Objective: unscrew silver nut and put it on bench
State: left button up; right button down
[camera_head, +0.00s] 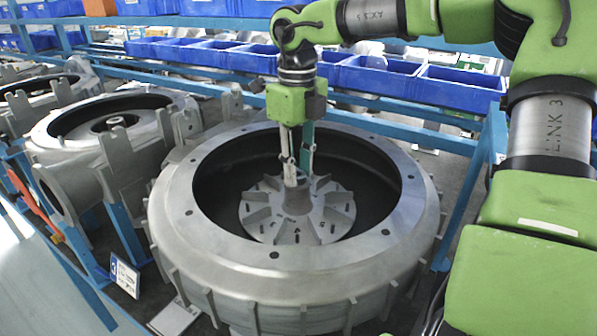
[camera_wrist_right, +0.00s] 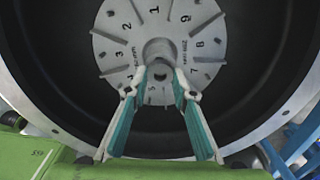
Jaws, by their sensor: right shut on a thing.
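The grey finned impeller (camera_head: 262,215) sits in the dark bore of the large blower housing (camera_head: 270,278). The silver nut (camera_wrist_right: 160,49) is at the centre of the numbered impeller disc (camera_wrist_right: 187,17) in the right wrist view. My right gripper (camera_head: 297,178) reaches straight down into the bore. In the right wrist view its two teal-and-white fingers (camera_wrist_right: 161,77) close on either side of the nut. In the head view the fingers largely hide the nut, so its thread and any gap below it cannot be seen. My left gripper is not in view.
The bore's metal rim (camera_head: 400,250) surrounds my gripper. Another housing (camera_head: 100,125) stands at the left. Blue bins (camera_head: 380,75) line a blue rack (camera_head: 425,110) behind. A small numbered sign (camera_head: 124,274) stands at the lower left.

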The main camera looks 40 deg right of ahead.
jog(key=n, duration=0.1)
jog(key=n+p, duration=0.1)
jog(key=n, duration=0.3)
jog(key=shift+w+a+r+p, duration=0.15)
jog(key=shift+r+p, duration=0.1)
jog(key=shift+p, duration=0.1)
jog(key=n, duration=0.2)
jog(key=shift+w+f+n+p, duration=0.1)
jog(key=shift+n+p, duration=0.3)
jog(key=n+p, duration=0.1)
jog(key=n, duration=0.4)
jog(key=shift+f+n+p, duration=0.1)
jog(key=shift+n+p, duration=0.25)
jog(key=shift+n, duration=0.95)
